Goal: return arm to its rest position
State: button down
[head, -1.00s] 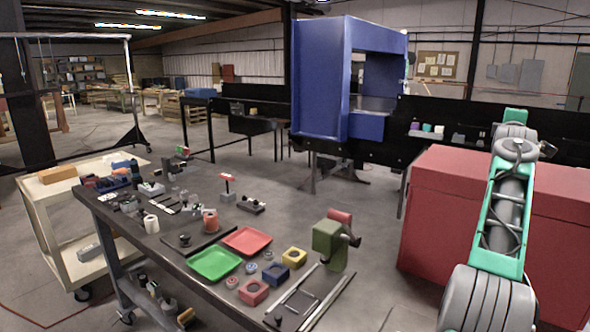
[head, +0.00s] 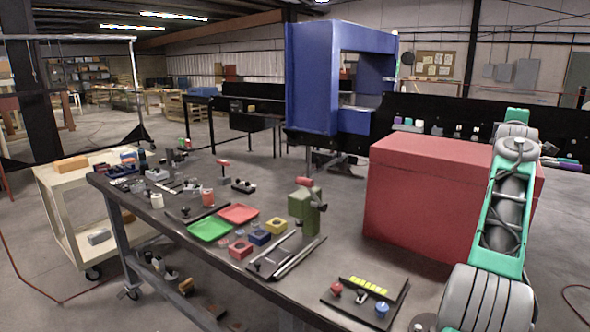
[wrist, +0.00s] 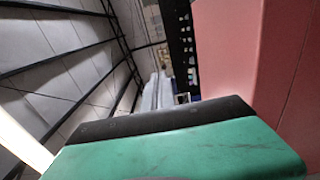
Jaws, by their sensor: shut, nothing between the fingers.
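My arm (head: 507,205), teal and grey, rises along the right side of the head view, in front of the red box. Its far end is foreshortened, and the fingers cannot be made out there. In the wrist view, the teal and black body of my gripper (wrist: 158,120) fills the bottom. It is shut and nothing shows in it. It is clear of the workbench (head: 275,280); the red box beside it in the wrist view (wrist: 235,50) looks close, but the gap cannot be judged.
The red box (head: 440,200) stands right of the bench. Behind it runs a black conveyor (head: 455,110) with small items, passing a blue scanner frame (head: 312,80). The bench carries green (head: 209,229) and red trays (head: 239,213), colored blocks and a black board (head: 345,305). A cream cart (head: 75,210) stands left.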

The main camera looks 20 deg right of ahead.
jog(key=w+a+f+m+y, duration=0.1)
jog(key=w+a+f+y, duration=0.35)
jog(key=a, duration=0.75)
jog(key=w+a+f+m+y, duration=0.1)
jog(key=w+a+f+y, duration=0.1)
jog(key=w+a+f, duration=0.55)
jog(key=a+f+m+y, duration=0.1)
jog(key=a+f+y, duration=0.15)
jog(key=a, duration=0.95)
jog(key=a+f+y, duration=0.2)
jog(key=a+f, duration=0.2)
jog(key=a, duration=0.8)
jog(key=s+a+f+m+g+y, duration=0.3)
jog(key=s+a+f+g, duration=0.3)
jog(key=s+a+f, duration=1.7)
jog(key=s+a+y, duration=0.1)
jog(key=s+a, duration=0.1)
jog(key=a, duration=0.1)
jog(key=shift+a, duration=0.15)
